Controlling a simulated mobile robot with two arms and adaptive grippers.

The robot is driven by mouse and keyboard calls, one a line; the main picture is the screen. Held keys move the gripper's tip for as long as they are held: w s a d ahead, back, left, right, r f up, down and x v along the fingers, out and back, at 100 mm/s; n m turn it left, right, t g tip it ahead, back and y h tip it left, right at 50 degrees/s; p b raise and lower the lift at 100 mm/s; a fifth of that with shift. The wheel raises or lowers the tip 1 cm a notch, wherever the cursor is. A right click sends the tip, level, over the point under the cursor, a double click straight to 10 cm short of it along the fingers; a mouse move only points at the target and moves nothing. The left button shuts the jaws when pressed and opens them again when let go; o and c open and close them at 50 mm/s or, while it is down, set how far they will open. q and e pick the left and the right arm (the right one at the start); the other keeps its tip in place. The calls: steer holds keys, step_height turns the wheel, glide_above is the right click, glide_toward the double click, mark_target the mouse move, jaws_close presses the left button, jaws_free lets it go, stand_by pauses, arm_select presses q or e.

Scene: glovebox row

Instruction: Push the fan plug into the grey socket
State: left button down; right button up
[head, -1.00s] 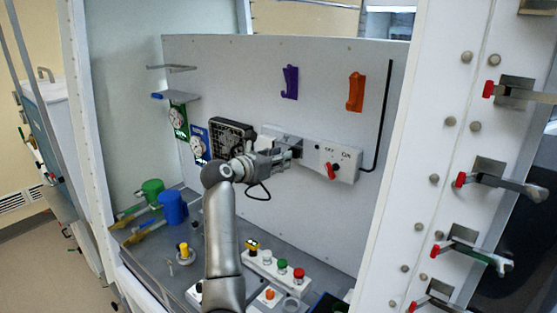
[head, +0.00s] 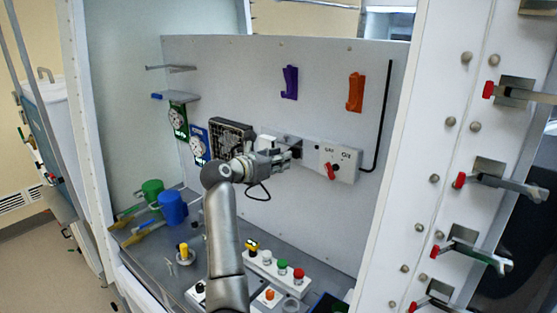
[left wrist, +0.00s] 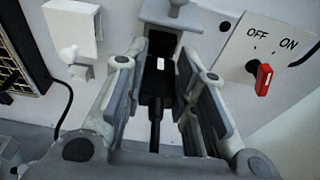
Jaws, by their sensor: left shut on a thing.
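My left gripper (head: 288,154) is at the back wall, and in the left wrist view its fingers (left wrist: 160,85) are shut on the black fan plug (left wrist: 156,88). The plug's cable runs back toward the wrist. The grey socket (left wrist: 172,12) is straight ahead of the plug in the left wrist view. In the head view the gripper partly covers the socket. The plug's front end is close to the socket, but I cannot tell whether it has entered. The black fan (head: 232,138) is on the wall to the left, and a loop of cable (head: 258,192) hangs below the gripper.
A white switch box (head: 345,165) with a red knob (head: 330,171) is just right of the socket. A white holder (left wrist: 72,28) is to its left. Below are a button strip (head: 277,273), a blue mug (head: 172,207) and a green mug (head: 152,188).

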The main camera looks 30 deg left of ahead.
arm_select(q)
steer(key=shift+w, duration=0.1)
steer(key=shift+w, duration=0.4)
steer(key=shift+x, duration=0.8)
steer(key=shift+w+r, duration=0.1)
steer(key=shift+r, duration=0.15)
steer(key=c, duration=1.1)
jaws_free()
steer(key=shift+w+d+f, duration=0.1)
steer(key=d+v, duration=0.1)
steer(key=v, duration=1.1)
steer(key=shift+a, duration=0.45)
